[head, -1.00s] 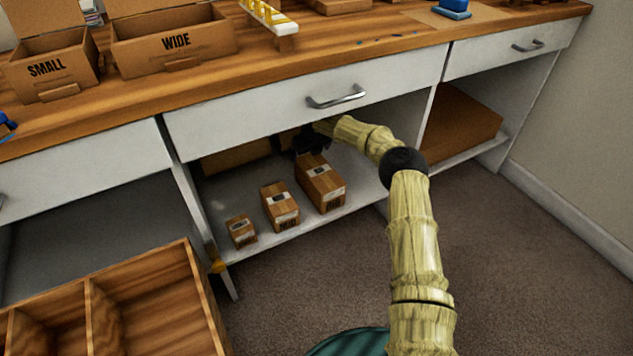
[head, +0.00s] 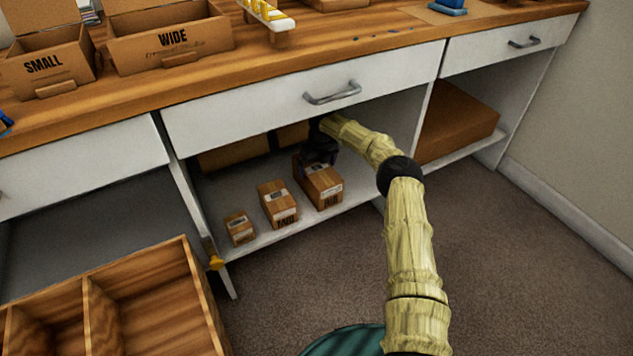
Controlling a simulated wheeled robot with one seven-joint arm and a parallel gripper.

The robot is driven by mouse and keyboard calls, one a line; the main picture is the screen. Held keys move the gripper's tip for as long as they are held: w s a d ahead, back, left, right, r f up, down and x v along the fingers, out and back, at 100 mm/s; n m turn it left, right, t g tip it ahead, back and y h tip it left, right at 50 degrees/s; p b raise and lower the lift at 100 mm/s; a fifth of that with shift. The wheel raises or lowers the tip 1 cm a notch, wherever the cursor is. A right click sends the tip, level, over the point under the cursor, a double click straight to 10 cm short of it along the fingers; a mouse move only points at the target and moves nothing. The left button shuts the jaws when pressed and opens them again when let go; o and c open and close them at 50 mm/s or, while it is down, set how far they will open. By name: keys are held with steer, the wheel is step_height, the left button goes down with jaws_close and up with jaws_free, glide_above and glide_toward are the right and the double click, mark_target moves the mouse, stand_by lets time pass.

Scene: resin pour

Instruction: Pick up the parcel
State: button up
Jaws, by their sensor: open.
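Three brown parcels with pale labels stand in a row on the low shelf under the bench in the head view. The largest parcel (head: 325,191) is at the right, a middle-sized parcel (head: 278,204) is beside it, and the smallest parcel (head: 240,229) is at the left. My gripper (head: 319,163) is dark and open, reaching in under the drawer from the right. It is at the far end of the largest parcel and covers part of its top. I cannot tell whether the fingers touch it.
The drawer front (head: 310,93) with its handle hangs just above my wrist. Larger boxes (head: 236,153) stand behind the parcels, and a big brown box (head: 457,120) fills the right bay. A wooden divided crate (head: 150,290) sits at the lower left. The shelf (head: 262,238) has bare room at its front edge.

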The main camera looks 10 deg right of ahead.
step_height(320, 180, down, 5)
steer(key=b, duration=0.4)
steer(key=shift+a+f, duration=0.15)
stand_by(0.6)
steer(key=c, duration=1.4)
steer(key=shift+c, duration=0.2)
steer(key=shift+r, duration=0.25)
